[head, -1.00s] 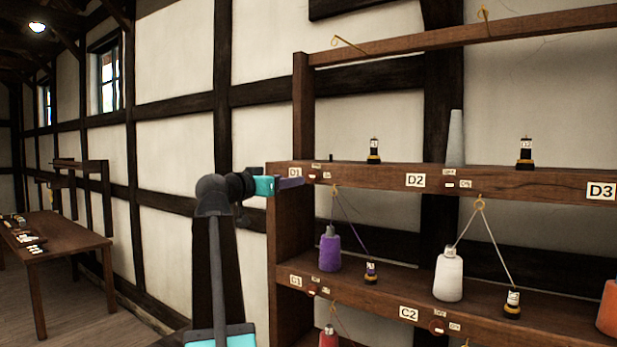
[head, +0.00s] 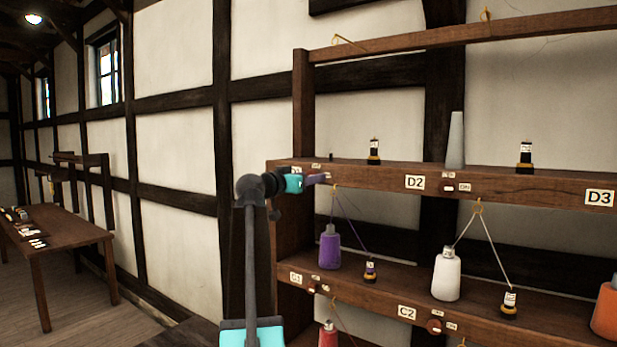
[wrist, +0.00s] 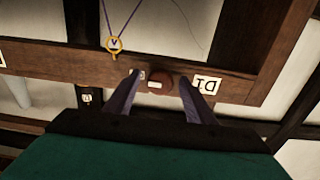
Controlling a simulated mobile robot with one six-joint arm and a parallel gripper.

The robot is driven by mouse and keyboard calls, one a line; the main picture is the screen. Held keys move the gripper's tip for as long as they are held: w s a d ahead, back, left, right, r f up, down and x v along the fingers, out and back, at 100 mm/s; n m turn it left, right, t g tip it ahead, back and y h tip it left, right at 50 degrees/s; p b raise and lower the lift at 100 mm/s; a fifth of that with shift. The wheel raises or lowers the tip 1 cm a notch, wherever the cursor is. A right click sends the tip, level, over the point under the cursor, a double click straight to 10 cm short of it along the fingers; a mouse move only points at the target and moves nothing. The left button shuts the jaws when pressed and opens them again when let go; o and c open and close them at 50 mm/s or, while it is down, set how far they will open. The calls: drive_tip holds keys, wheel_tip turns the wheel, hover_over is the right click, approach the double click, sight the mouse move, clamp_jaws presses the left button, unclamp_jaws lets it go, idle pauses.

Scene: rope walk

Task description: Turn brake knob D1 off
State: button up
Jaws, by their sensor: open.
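Brake knob D1 (wrist: 164,80) is a round red-brown knob with a pale mark on the upper shelf beam, seen upside down in the wrist view. My gripper (wrist: 160,97) is open, with one purple finger on each side of the knob in the picture. I cannot tell whether the fingers touch it. In the head view my gripper (head: 321,178) is at the left end of the upper beam and hides the knob. A small plate (wrist: 138,75) beside the knob is partly hidden.
A yellow hook (wrist: 115,44) with purple cord hangs beside the knob. Below the beam stand a purple spool (head: 330,248) and a small dark weight (head: 370,270). The D2 knob (head: 448,187) is further right. A table (head: 60,235) stands at the far left.

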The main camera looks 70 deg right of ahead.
drive_tip(key=c, duration=1)
drive_tip(key=shift+n, duration=0.4)
drive_tip(key=n+p, duration=0.1)
drive_tip(key=n, duration=1.6)
drive_tip(key=shift+s+r, duration=0.1)
